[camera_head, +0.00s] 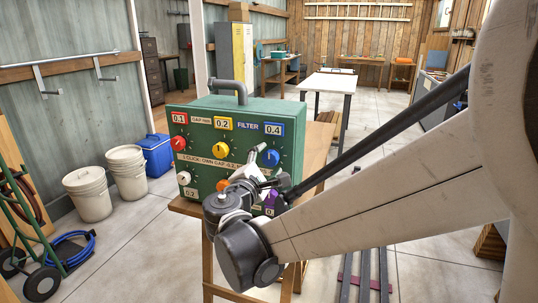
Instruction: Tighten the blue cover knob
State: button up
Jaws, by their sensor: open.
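The green box (203,118) stands upright on a wooden table (314,150) in the camera_head view. The blue knob (271,158) is at the right of its front face, under a blue "0.4" label (273,129) and beside the word "FILTER". My gripper (262,160) is open at the blue knob's left side. I cannot tell whether it touches the knob. Red (178,143), yellow (219,148), white (184,178) and orange (222,185) knobs sit elsewhere on the face. My wrist hides the lower right of the face, where a purple part shows.
A grey pipe handle (232,86) rises from the box top. White buckets (89,194), a blue cooler (157,154) and a green hand truck (32,225) stand on the left. A white-topped table (328,83) is behind. The floor between is mostly clear.

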jog(key=shift+x, duration=0.9)
jog(key=c, duration=1.2)
